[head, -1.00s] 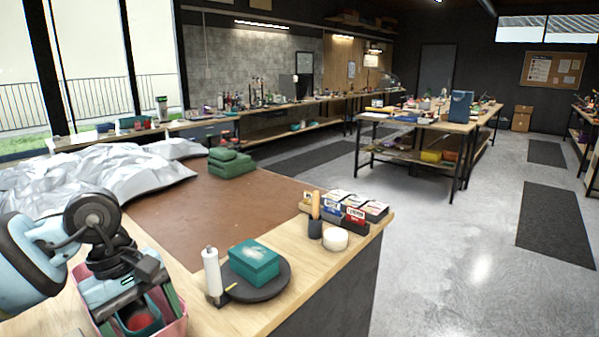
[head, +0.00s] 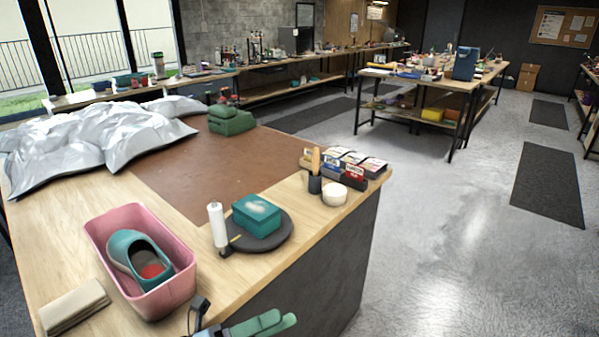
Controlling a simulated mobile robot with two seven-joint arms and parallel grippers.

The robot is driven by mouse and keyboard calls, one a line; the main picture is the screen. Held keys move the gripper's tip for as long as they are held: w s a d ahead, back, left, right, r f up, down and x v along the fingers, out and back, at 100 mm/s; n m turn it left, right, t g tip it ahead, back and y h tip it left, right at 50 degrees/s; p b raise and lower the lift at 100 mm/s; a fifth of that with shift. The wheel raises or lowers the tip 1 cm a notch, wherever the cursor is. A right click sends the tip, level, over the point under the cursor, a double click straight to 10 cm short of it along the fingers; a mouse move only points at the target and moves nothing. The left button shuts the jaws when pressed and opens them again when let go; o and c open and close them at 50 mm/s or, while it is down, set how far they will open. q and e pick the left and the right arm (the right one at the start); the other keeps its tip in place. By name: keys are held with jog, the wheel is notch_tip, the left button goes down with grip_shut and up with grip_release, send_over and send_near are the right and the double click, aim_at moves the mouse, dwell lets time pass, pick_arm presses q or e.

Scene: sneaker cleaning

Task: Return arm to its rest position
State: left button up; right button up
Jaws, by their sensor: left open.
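My left gripper (head: 279,322) shows at the bottom edge of the head view, with green fingers, just past the front edge of the bench. It is open and I see nothing between its fingers. Most of the arm behind it is cut off by the frame. A teal shoe (head: 127,252) with a red patch inside lies in a pink tub (head: 176,297) on the wooden bench (head: 60,236). The gripper is to the right of the tub and apart from it. My right gripper is not in view.
A folded beige cloth (head: 74,307) lies left of the tub. A silver sheet (head: 90,140) covers the back left. The brown mat (head: 205,175) is mostly clear.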

pick_arm(q)
jog(key=s+a+f+n+t+y, duration=0.1)
jog(key=a+f+n+t+y, duration=0.5)
jog(key=n, duration=0.6)
jog(key=s+a+f+n+t+y, duration=0.1)
jog(key=a+f+n+t+y, duration=0.3)
jog(key=f+n+y, duration=0.6)
jog(key=s+a+f+n+g+y, duration=0.1)
jog(key=s+a+f+n+g, duration=0.2)
jog(key=s+f+n, duration=0.4)
jog(key=s+a+f+n+g+y+p, duration=0.1)
jog(key=s+a+f+n+g+y, duration=0.1)
jog(key=s+f+n, duration=0.5)
jog(key=s+a+f+g, duration=0.1)
jog(key=s+f+g, duration=0.1)
jog(key=s, duration=0.3)
jog(key=shift+s, duration=0.4)
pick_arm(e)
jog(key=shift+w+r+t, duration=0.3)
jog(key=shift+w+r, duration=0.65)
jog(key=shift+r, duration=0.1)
